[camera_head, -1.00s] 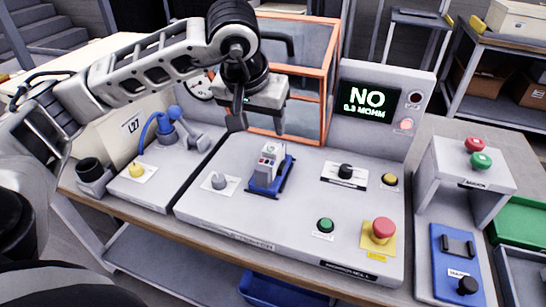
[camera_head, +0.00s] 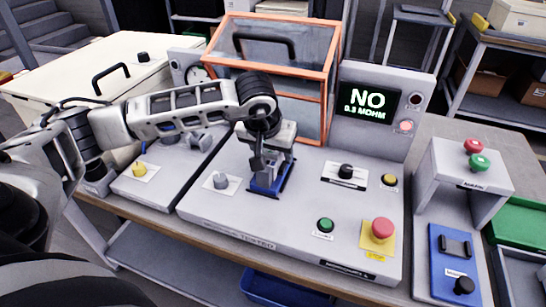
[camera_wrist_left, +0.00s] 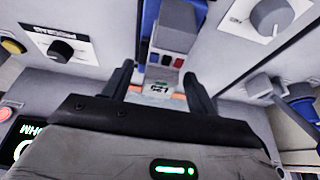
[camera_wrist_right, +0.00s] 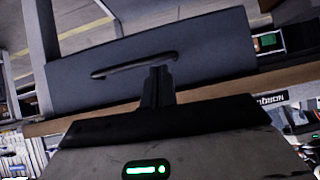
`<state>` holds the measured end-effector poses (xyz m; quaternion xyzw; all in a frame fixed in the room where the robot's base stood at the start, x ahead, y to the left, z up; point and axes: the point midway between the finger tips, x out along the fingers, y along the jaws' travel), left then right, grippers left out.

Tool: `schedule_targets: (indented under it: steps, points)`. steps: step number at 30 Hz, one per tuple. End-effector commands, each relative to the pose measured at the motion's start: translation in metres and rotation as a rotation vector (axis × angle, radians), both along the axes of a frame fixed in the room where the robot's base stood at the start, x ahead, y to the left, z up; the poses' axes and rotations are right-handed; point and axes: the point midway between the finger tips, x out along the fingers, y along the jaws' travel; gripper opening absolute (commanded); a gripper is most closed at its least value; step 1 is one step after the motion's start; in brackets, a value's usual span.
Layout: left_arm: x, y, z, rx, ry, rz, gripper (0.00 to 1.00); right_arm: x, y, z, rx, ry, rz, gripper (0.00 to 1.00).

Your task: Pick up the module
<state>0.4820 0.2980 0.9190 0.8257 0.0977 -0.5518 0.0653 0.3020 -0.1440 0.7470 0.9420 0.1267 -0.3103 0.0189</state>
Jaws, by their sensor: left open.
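The grey module (camera_wrist_left: 176,28) stands in a blue cradle (camera_head: 285,180) on the test bench; in the left wrist view it has small red and blue parts and a numbered label. In the head view my left gripper (camera_head: 264,166) hangs over the module and hides much of it. In the left wrist view its open fingers (camera_wrist_left: 159,82) are on either side of the module's labelled end, with gaps showing. My right gripper shows only in the right wrist view (camera_wrist_right: 159,72), its fingers together with nothing visible between them, away from the module.
Knobs, a green button (camera_head: 325,225) and a red stop button (camera_head: 382,229) stand on the bench. An orange-framed guard (camera_head: 328,95) is behind the cradle. The display (camera_head: 367,98) reads "NO 0.3 MOHM". A dark panel with a handle (camera_wrist_right: 135,64) is before my right gripper.

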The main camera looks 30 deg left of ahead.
Motion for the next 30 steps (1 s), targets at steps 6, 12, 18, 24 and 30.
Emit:
schedule_targets:
  steps: [6, 12, 18, 24, 30]
  points:
    - [0.000, 0.000, 0.000, 0.000, 0.000, 0.000, 0.30, 0.000, 0.000, -0.001, -0.001, 0.003, -0.001, 0.00]
    - [0.000, 0.000, 0.001, 0.000, -0.001, 0.001, 0.00, -0.001, -0.001, -0.001, -0.001, 0.002, -0.001, 0.00]
    - [0.000, 0.000, 0.002, -0.001, -0.002, 0.001, 0.00, -0.002, -0.001, -0.001, -0.001, 0.003, -0.001, 0.00]
    - [0.001, 0.000, 0.016, -0.001, -0.007, 0.000, 0.00, -0.003, -0.001, -0.003, 0.000, 0.004, 0.001, 0.00]
    - [0.003, -0.010, 0.036, -0.003, -0.004, -0.005, 0.00, -0.004, -0.001, -0.008, 0.000, 0.004, 0.005, 0.00]
